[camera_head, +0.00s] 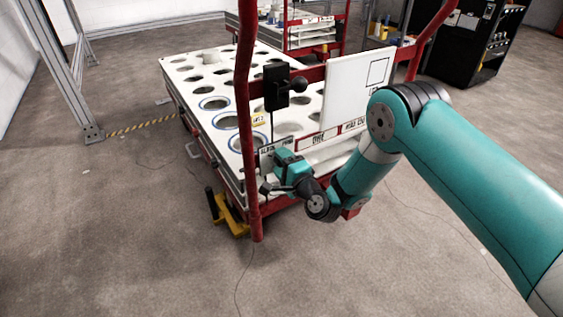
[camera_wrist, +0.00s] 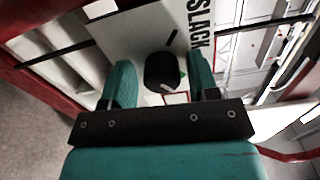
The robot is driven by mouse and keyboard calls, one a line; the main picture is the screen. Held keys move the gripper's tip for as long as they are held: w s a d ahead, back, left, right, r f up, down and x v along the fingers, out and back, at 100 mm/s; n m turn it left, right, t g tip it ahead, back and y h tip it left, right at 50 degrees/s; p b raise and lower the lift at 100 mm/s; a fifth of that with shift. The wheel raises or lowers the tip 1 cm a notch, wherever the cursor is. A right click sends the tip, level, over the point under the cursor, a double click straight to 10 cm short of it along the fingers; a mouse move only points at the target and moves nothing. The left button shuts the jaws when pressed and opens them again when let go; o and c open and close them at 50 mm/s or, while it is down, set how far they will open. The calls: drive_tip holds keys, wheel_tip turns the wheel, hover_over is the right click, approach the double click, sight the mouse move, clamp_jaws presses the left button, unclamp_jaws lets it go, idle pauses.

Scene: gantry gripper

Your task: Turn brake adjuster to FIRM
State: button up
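The brake adjuster is a black round knob (camera_wrist: 162,72) on a white panel (camera_wrist: 120,35) in the wrist view. A pale mark shows on its lower rim, and a small green patch is beside its right side. Large letters SLACK stand to its right; I cannot see the word FIRM. My gripper (camera_wrist: 161,80) is open, with a teal finger on each side of the knob and small gaps visible. I cannot tell whether the fingertips reach the knob's depth. In the head view my gripper (camera_head: 284,164) is at the cart's near end, where the knob is hidden.
The cart (camera_head: 185,90) has a white top with round holes and a red frame. A red post (camera_head: 246,120) stands just left of my gripper. A black box with a ball-ended lever (camera_head: 277,86) is above. A yellow foot piece (camera_head: 230,220) is below. The floor in front is clear.

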drive_tip(key=shift+o, duration=0.2)
drive_tip(key=b+v, duration=1.7)
drive_tip(key=b, duration=1)
drive_tip(key=shift+s, duration=0.2)
drive_tip(key=shift+d, duration=0.15)
